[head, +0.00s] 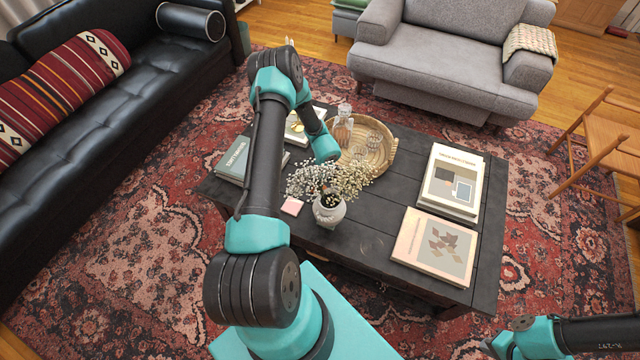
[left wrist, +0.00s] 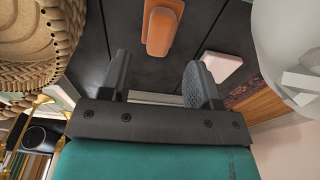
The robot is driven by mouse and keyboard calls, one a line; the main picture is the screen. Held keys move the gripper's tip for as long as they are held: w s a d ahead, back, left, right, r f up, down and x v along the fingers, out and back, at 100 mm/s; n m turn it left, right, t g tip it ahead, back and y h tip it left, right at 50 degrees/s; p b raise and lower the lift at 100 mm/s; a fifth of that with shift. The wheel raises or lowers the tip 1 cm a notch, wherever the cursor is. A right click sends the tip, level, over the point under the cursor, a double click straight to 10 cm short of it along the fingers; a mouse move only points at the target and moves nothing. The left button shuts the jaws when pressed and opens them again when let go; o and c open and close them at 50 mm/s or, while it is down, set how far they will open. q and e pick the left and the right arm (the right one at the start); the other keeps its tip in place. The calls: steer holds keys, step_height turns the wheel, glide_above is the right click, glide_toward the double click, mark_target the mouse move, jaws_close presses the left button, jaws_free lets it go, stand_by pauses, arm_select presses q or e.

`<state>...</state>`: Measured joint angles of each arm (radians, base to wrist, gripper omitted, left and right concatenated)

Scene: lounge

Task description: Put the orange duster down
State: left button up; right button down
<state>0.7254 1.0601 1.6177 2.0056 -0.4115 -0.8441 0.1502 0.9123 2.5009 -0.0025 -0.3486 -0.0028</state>
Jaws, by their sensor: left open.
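The orange duster (left wrist: 163,26) shows in the left wrist view, lying on the dark table top just beyond the fingertips, with no finger touching it. I cannot make it out in the head view, where my left arm and the flowers block that part of the table. My left gripper (left wrist: 160,80) is open, its two dark fingers apart with nothing between them. In the head view the left gripper's fingers are hidden. My right gripper (head: 488,347) is at the lower right edge of the head view, off the table; its jaws are too small to read.
A white vase of flowers (head: 329,212) stands close by, with a pink block (head: 292,206) beside it. A woven tray (head: 388,160) holds glassware behind. Books (head: 433,246) lie on the table's right, others (head: 236,160) on its left. Bare table (head: 365,245) shows in front.

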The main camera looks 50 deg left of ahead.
arm_select(q)
steer(key=r, duration=0.6)
steer(key=shift+w+d, duration=0.15)
steer(key=shift+d, duration=0.2)
steer(key=shift+w, duration=0.1)
